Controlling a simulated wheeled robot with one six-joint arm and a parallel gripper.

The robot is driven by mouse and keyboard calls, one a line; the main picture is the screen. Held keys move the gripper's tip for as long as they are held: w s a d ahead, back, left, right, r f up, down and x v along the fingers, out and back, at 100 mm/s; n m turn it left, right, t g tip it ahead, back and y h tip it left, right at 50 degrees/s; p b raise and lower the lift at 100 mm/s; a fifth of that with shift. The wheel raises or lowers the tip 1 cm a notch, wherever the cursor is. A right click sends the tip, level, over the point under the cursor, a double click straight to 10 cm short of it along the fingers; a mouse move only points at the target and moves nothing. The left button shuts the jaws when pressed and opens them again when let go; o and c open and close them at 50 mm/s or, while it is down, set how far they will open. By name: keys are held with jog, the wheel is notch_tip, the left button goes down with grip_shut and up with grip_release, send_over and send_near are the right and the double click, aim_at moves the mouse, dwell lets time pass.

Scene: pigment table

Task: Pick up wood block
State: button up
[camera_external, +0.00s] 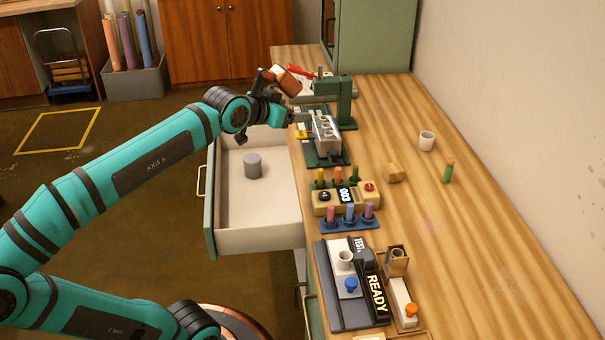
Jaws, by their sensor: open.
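The wood block (393,173) is a small light-brown piece lying on the table top, right of the beige device. Nothing touches it that I can see. My gripper (299,118) is at the far left edge of the table, well to the left of and beyond the block. It is open, beside the grey metal fixture on a green base (327,130). Its fingertips are small and partly hard to make out here, and I cannot tell whether they touch the fixture.
An open drawer (262,205) holds a grey cylinder (252,165). The table's right side is clear.

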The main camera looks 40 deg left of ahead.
jog(key=w+d+f+m+g, duration=0.1)
jog(key=w+d+g, duration=0.25)
jog(key=w, duration=0.35)
jog(key=w+d+m+g, duration=0.2)
jog(key=w+d+g, duration=0.15)
jog(key=w, duration=0.35)
jog(key=m+g+y, duration=0.1)
jog(key=m+g, duration=0.2)
jog(key=g, duration=0.3)
send_near(396, 167)
notch_tip(396, 167, down, 11)
jog(key=shift+w+r, duration=0.1)
jog(key=shift+r, duration=0.05)
jog(key=c, duration=1.1)
